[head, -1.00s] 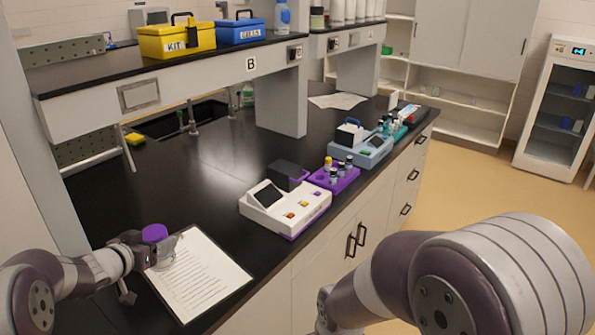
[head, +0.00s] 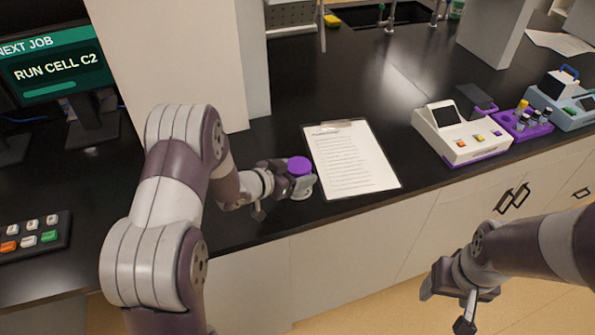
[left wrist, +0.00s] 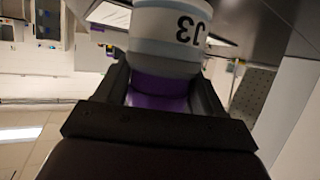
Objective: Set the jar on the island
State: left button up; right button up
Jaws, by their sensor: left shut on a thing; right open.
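The jar (head: 302,190) has a purple lid and a pale body. My left gripper (head: 296,184) is shut on it, just left of the clipboard and near the front edge of the black bench (head: 300,85). I cannot tell whether the jar touches the bench top. In the left wrist view the jar (left wrist: 168,38) sits between the fingers, with the label J3 upside down and the purple lid nearer the palm. My right gripper (head: 446,300) is open and empty, low in front of the bench cabinets. I cannot tell which surface is the island.
A clipboard (head: 350,160) with a printed sheet lies right of the jar. A white device (head: 458,133), a purple vial rack (head: 522,122) and a blue-grey device (head: 570,105) stand further right. A monitor (head: 55,68) and a keypad (head: 35,238) are at left.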

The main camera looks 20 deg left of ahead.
pick_arm(q)
jog(key=shift+w+f, duration=0.1)
jog(key=shift+f, duration=0.15)
jog(key=o, duration=1.2)
jog(key=shift+c, duration=0.2)
